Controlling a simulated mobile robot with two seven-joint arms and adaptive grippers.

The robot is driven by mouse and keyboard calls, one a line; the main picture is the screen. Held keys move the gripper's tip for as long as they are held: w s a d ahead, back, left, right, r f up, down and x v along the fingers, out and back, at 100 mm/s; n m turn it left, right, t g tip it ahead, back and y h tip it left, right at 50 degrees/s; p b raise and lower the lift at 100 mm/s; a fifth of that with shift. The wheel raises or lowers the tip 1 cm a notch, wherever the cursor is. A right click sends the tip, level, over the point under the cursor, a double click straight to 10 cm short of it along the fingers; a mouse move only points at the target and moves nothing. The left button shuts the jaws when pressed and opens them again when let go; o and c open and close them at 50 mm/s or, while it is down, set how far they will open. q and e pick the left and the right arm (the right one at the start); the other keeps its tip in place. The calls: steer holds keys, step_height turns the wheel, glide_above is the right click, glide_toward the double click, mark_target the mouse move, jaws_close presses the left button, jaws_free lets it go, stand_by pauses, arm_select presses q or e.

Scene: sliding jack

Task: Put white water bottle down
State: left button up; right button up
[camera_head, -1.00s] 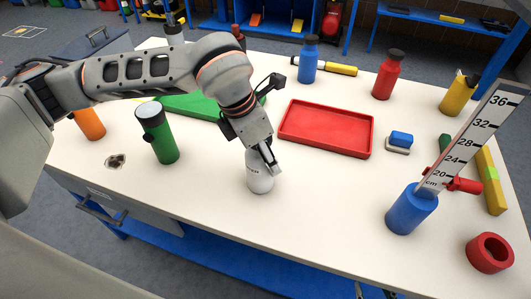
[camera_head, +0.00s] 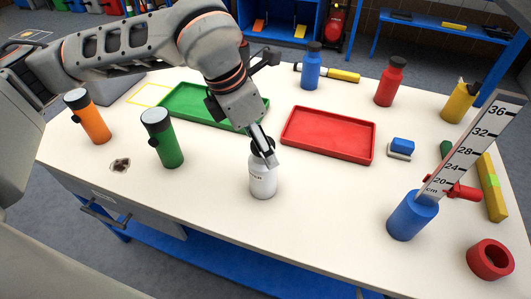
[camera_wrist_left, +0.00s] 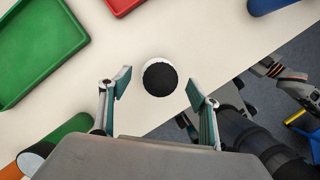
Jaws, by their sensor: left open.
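The white water bottle (camera_head: 263,180) stands upright on the white table, in front of the red tray. Its black cap and white shoulder show from above in the left wrist view (camera_wrist_left: 160,78). My left gripper (camera_head: 265,148) is at the height of the bottle's cap, on its far side. In the left wrist view the fingers of my left gripper (camera_wrist_left: 160,92) are spread apart, with the bottle just beyond the gap between their tips and no visible contact. My right gripper cannot be identified in the head view.
A green bottle (camera_head: 162,140) and an orange bottle (camera_head: 88,117) stand to the left. The green tray (camera_head: 180,105) and red tray (camera_head: 330,133) lie behind. A blue cylinder with a ruler (camera_head: 411,216) and a red ring (camera_head: 489,260) are at right. The front middle of the table is clear.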

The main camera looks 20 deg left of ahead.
arm_select(q)
steer(key=shift+v, duration=2.35)
steer(key=shift+s, duration=0.1)
